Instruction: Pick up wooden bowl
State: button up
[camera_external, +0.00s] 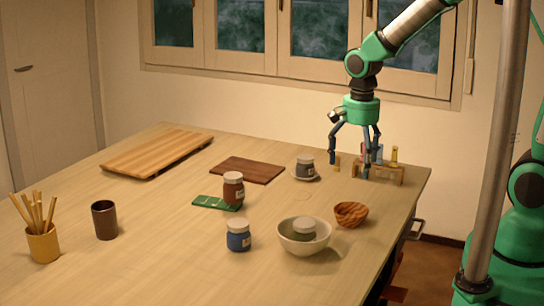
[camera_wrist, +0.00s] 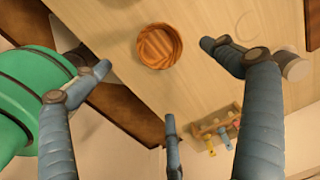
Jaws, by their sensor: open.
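The wooden bowl (camera_external: 351,214) is small, round and striped brown, and sits upright near the right edge of the table, just behind the larger pale bowl. In the wrist view the wooden bowl (camera_wrist: 159,46) lies at the upper middle, beyond the spread fingers, and looks empty. My gripper (camera_external: 353,160) hangs pointing down over the back right of the table, above and behind the bowl, in front of the small rack. Its blue-grey fingers (camera_wrist: 158,80) are spread apart with nothing between them, and none touches the bowl.
A pale bowl (camera_external: 284,238) holding a lidded jar (camera_external: 304,230) stands close in front of the wooden bowl. A jar (camera_external: 305,168) on a saucer stands left. A blue jar (camera_external: 238,236) is further forward.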

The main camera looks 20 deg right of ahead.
jog(key=shift+a+f, duration=0.45)
jog(key=shift+f, duration=0.1)
jog(key=b, duration=0.1)
send_near(351, 211)
jog(key=shift+s+a+f, duration=0.5)
jog(key=shift+s+f, duration=0.2)
jog(key=shift+s, duration=0.1)
jog(key=shift+s+a+f, duration=0.5)
jog(key=shift+s+f, duration=0.2)
jog(key=shift+s, duration=0.1)
jog(key=shift+f+b, duration=0.55)
jog(key=shift+f, duration=2.05)
jog(key=c, duration=1.3)
